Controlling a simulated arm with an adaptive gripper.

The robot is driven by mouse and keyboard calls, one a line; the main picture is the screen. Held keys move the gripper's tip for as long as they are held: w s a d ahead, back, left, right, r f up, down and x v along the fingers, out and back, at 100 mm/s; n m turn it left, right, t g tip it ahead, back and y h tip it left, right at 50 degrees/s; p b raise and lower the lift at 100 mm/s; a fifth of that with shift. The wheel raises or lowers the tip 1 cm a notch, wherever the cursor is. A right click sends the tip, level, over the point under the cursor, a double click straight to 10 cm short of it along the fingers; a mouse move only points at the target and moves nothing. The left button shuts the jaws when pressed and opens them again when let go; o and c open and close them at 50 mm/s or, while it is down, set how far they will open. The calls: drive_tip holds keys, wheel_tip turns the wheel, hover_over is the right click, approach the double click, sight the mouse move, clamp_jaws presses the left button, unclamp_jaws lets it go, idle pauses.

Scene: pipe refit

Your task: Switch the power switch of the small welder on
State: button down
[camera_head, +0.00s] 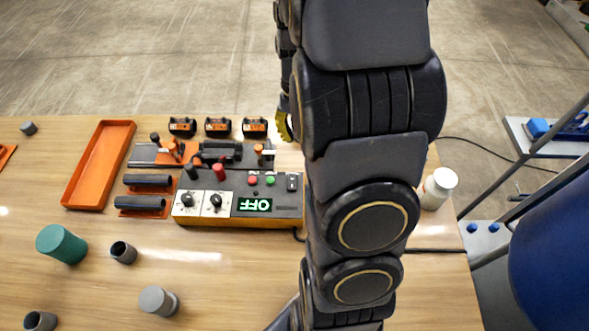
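The small welder (262,217) is a low box with a grey top and an orange lower edge on the wooden table. Its display (254,204) reads OFF, upside down in this view. Two black knobs on white dials, a red and a green button and a small dark switch (292,182) sit on its top; I cannot tell for sure that this is the power switch. My arm covers the area at the welder's right end. My gripper is mostly hidden behind my arm; a yellow and black part beside the arm may belong to it.
Behind the welder are pipe clamps and several black-and-orange blocks (218,126). An orange tray (99,166) lies left. A teal cylinder (62,244) and grey pipe pieces (157,300) stand in front. A white bottle (439,187) and a blue barrel (552,250) are right.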

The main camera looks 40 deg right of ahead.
sight(295, 186)
drive_tip(key=f, duration=0.4)
drive_tip(key=s+a+f, duration=0.1)
drive_tip(key=f, duration=0.9)
drive_tip(key=shift+s+a, duration=0.2)
drive_tip(key=shift+r, duration=0.1)
drive_tip(key=shift+s+a+f, duration=0.1)
drive_tip(key=shift+f, duration=0.4)
drive_tip(key=shift+w+d+r, duration=0.2)
drive_tip(key=shift+w+d, duration=0.4)
